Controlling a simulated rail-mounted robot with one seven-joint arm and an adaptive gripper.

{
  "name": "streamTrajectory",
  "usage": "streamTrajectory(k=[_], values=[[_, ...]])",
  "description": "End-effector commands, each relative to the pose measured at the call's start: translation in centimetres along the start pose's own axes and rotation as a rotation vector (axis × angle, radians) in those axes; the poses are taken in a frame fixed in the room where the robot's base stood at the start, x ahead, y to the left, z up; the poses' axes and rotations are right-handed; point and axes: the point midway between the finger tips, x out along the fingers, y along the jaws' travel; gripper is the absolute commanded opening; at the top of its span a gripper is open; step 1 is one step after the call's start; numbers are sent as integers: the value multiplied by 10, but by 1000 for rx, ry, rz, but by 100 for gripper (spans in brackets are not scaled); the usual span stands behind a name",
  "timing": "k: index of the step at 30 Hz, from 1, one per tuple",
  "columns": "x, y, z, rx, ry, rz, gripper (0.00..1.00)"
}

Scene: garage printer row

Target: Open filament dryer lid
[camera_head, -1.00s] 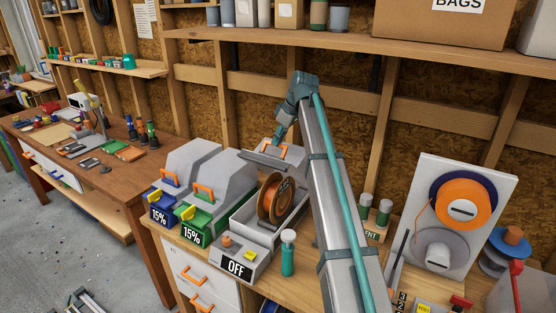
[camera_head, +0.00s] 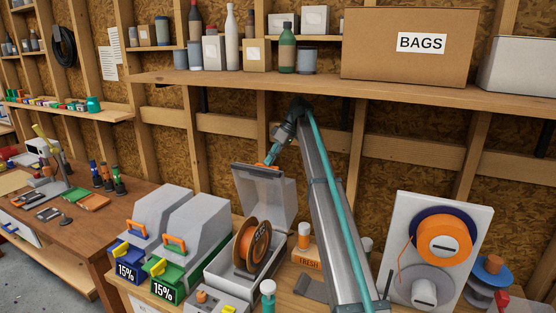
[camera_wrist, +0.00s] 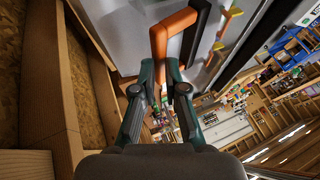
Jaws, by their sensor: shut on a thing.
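The rightmost filament dryer has its grey lid (camera_head: 268,194) swung up, standing steeply over the back of the open box (camera_head: 222,272). An orange-brown filament spool (camera_head: 252,246) stands upright inside. My gripper (camera_head: 271,160) is at the lid's upper edge, shut on the orange handle, which is mostly hidden by the fingers in the head view. In the wrist view, the orange handle (camera_wrist: 178,22) runs down between the fingers of my gripper (camera_wrist: 160,70), and the pale lid surface is behind it.
Two shut dryers stand left: one with a blue front (camera_head: 128,256), one with a green front (camera_head: 168,275). A shelf (camera_head: 300,84) with bottles and a BAGS box (camera_head: 410,45) runs above. Right are a FRESH container (camera_head: 307,256) and a white spool panel (camera_head: 437,245).

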Motion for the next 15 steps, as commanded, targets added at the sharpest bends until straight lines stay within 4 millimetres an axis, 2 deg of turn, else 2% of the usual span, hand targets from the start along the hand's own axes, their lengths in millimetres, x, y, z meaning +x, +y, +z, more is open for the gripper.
streamTrajectory(k=[1,8,9,13,15], values=[[18,8,17,17,-31,-1,0],[18,8,18,16,-31,-1,0],[18,8,18,16,-31,-1,13],[18,8,18,15,-31,-2,34],[18,8,18,15,-31,-2,40]])
